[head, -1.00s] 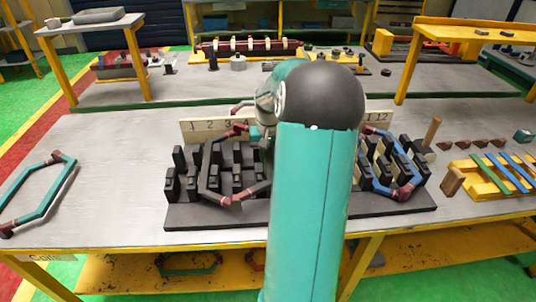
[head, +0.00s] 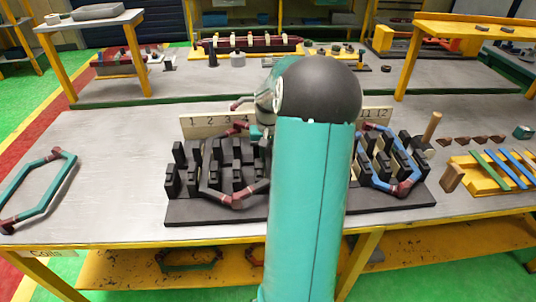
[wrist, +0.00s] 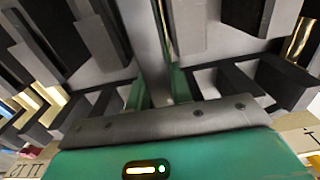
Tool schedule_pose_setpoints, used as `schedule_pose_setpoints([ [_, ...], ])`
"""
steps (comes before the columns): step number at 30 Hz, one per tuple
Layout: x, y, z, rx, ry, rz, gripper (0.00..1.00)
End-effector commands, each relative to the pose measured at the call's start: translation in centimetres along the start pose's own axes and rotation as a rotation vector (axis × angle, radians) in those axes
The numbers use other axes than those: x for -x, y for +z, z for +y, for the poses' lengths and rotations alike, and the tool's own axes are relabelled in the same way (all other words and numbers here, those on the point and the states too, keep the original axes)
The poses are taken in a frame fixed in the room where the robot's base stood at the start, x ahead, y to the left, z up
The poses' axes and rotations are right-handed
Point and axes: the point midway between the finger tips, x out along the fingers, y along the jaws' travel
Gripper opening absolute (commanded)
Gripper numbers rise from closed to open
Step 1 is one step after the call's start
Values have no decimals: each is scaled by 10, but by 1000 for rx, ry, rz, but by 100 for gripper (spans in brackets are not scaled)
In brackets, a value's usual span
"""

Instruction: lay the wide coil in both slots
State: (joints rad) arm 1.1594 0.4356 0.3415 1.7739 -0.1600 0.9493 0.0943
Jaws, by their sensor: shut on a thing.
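A dark grey coil (head: 203,181) with dark red end wraps lies over the left part of the black slotted block (head: 216,212). Its left side runs down among the teeth, and its right side is mostly hidden by my arm. In the head view my arm hides my gripper. In the wrist view my gripper (wrist: 162,98) is low between the dark teeth, its green fingers closed about a grey bar (wrist: 145,45) that looks like a coil side. How deep the sides sit in the slots cannot be told.
A blue coil (head: 366,160) sits in the right part of the block. A teal coil (head: 45,205) lies on the bench at left. A numbered board (head: 205,124) stands behind the block. A yellow rack (head: 480,178) with colored strips and a wooden peg (head: 432,127) are at right.

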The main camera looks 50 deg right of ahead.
Motion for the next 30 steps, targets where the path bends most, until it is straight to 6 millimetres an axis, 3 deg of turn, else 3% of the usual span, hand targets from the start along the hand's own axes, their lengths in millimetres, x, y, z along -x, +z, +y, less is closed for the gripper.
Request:
schedule_pose_setpoints([
  [1, -11, 4, 0, 0, -4, -17, 0],
  [12, -11, 4, 0, -1, -4, -16, 0],
  [13, -11, 4, 0, -1, -4, -16, 28],
  [16, -11, 4, 0, -1, -4, -16, 48],
  [30, -7, 3, 0, 0, -2, -13, 48],
])
